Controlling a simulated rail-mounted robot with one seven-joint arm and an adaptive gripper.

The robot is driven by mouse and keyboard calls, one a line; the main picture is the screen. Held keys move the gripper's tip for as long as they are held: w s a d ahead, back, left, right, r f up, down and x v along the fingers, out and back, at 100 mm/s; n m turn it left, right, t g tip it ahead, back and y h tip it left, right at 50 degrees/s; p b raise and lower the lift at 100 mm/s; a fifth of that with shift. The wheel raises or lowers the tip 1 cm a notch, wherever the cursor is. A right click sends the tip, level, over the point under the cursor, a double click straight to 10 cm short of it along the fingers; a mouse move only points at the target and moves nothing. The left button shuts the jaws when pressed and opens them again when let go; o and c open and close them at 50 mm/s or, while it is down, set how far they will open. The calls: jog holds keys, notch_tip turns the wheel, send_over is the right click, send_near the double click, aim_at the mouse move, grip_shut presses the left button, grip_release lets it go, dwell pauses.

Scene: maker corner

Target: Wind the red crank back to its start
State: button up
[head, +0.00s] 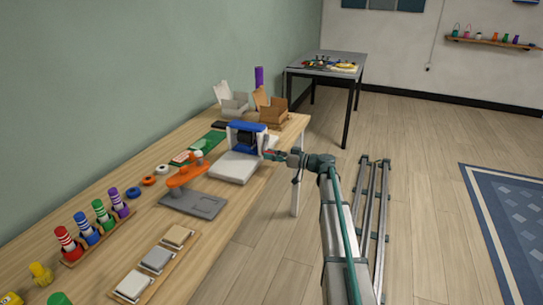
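A machine with a white base (234,167), a blue top (248,127) and a dark middle stands near the far right edge of the wooden workbench. A small red part, which looks like the red crank (268,153), shows at the machine's right side. My gripper (273,155) is right at this red part, reaching in from the right. The red part is tiny and partly covered by my gripper. I cannot tell whether the fingers are open or shut on it, nor the crank's angle.
An orange device on a grey plate (205,206) stands nearer on the workbench (115,190). Coloured spools (103,216) and a wooden tray (140,274) with pale blocks lie nearer still. Open boxes (272,112) stand behind the machine. A dark table (328,68) stands farther back.

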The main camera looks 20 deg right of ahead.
grip_shut()
